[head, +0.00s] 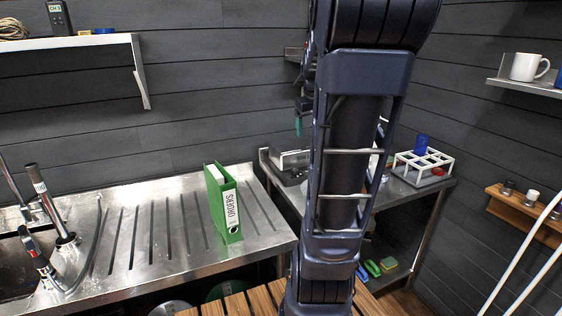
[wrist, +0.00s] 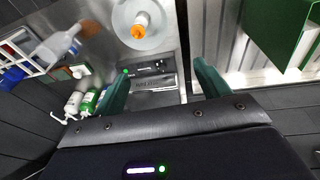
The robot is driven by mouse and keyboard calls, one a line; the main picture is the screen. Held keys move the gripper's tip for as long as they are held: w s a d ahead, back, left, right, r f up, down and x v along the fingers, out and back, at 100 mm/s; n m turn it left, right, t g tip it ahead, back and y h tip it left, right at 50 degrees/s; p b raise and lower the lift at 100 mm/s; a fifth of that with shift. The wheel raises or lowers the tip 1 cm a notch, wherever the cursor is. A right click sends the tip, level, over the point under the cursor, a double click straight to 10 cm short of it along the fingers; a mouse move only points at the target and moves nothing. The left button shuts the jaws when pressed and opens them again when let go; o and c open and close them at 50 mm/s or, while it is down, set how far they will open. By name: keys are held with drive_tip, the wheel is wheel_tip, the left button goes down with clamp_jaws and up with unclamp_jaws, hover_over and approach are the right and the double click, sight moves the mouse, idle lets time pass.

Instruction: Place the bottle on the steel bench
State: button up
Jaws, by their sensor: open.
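The steel bench (head: 408,191) stands at the back right in the head view, partly behind my arm. In the wrist view its steel top (wrist: 190,20) shows a round white thing with an orange tip (wrist: 140,28), perhaps a bottle from above. At left are a pale bottle (wrist: 58,46), a white bottle (wrist: 74,102) and a green bottle (wrist: 89,103). I cannot tell which bottle is the task's. My gripper (wrist: 162,78) is open above the bench, with nothing seen between its green fingers. In the head view my arm mostly hides it.
A green binder (head: 223,203) stands upright on the ridged sink drainer (head: 150,235). A white rack (head: 424,164) with a blue item (head: 421,145) is on the bench. A wall shelf (head: 525,86) with a white mug (head: 529,67) is at right. The bench's middle is cluttered.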

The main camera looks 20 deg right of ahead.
drive_tip(key=s+a+f+t+y, duration=0.1)
drive_tip(key=s+a+f+t, duration=0.1)
drive_tip(key=s+a, duration=1.1)
drive_tip(key=a+f, duration=0.1)
drive_tip(key=a, duration=0.3)
drive_tip(key=shift+s+f, duration=0.2)
drive_tip(key=shift+s, duration=0.2)
idle(1.6)
